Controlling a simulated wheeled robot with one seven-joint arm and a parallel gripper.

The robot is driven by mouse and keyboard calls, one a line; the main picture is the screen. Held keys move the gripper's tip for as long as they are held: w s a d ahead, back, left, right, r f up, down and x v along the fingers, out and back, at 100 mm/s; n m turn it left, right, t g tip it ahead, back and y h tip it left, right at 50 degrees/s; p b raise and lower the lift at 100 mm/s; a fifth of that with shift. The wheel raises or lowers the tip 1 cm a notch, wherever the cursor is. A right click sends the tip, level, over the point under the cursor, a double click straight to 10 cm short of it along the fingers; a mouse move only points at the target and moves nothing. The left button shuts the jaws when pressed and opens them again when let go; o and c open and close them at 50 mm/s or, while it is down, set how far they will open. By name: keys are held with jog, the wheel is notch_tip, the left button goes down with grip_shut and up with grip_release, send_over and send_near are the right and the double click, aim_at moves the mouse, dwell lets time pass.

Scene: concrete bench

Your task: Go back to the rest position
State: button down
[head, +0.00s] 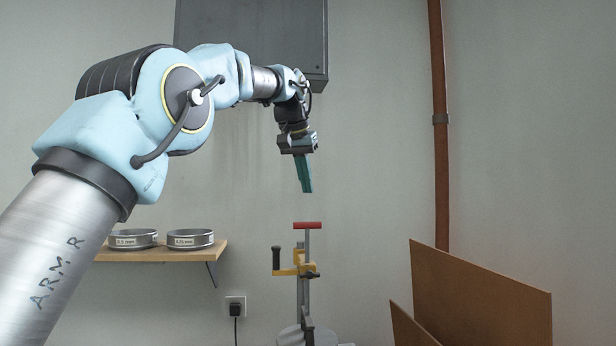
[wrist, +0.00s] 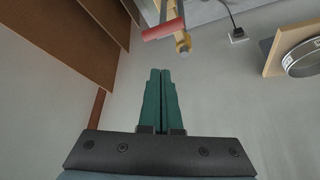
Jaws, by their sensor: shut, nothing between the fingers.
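My gripper (head: 307,190) hangs from my raised arm in the middle of the head view, its green fingers pointing down. In the wrist view the two green fingers (wrist: 160,72) lie side by side, shut, with nothing between them. Below the fingertips, apart from them in the head view, stands a device with a red T-handle (head: 307,225) and a yellow clamp part (head: 292,270). The red handle also shows at the top of the wrist view (wrist: 163,30).
A wooden shelf (head: 160,254) with two labelled sieves (head: 190,238) is on the wall at left. A grey cabinet (head: 250,40) hangs behind my arm. A brown pipe (head: 438,120) and leaning brown boards (head: 480,300) are at right. The wall has a socket (head: 235,307) with a plug.

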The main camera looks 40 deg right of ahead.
jog(key=shift+r, duration=0.1)
dwell(0.4)
jog(key=w+a+f+n+y+b, duration=0.1)
jog(key=w+a+f+n+y, duration=0.3)
jog(key=a+f, duration=0.75)
jog(key=w+a+f+n+h+b, duration=0.1)
jog(key=w+a+f, duration=0.65)
jog(key=a, duration=0.75)
jog(key=s+a+f+n+y+b, duration=0.1)
jog(key=s+a+f, duration=0.2)
jog(key=a+f, duration=0.35)
jog(key=s+a+f+n, duration=0.2)
jog(key=s+a+f, duration=0.25)
jog(key=a, duration=0.25)
jog(key=s+a+f+n+g+b, duration=0.1)
jog(key=s+a+f+n, duration=0.1)
jog(key=s+a+f, duration=0.8)
jog(key=shift+s+a+f+n+y, duration=0.15)
jog(key=shift+s+a+n+y, duration=0.2)
jog(key=shift+s+a, duration=0.8)
jog(key=shift+w, duration=0.15)
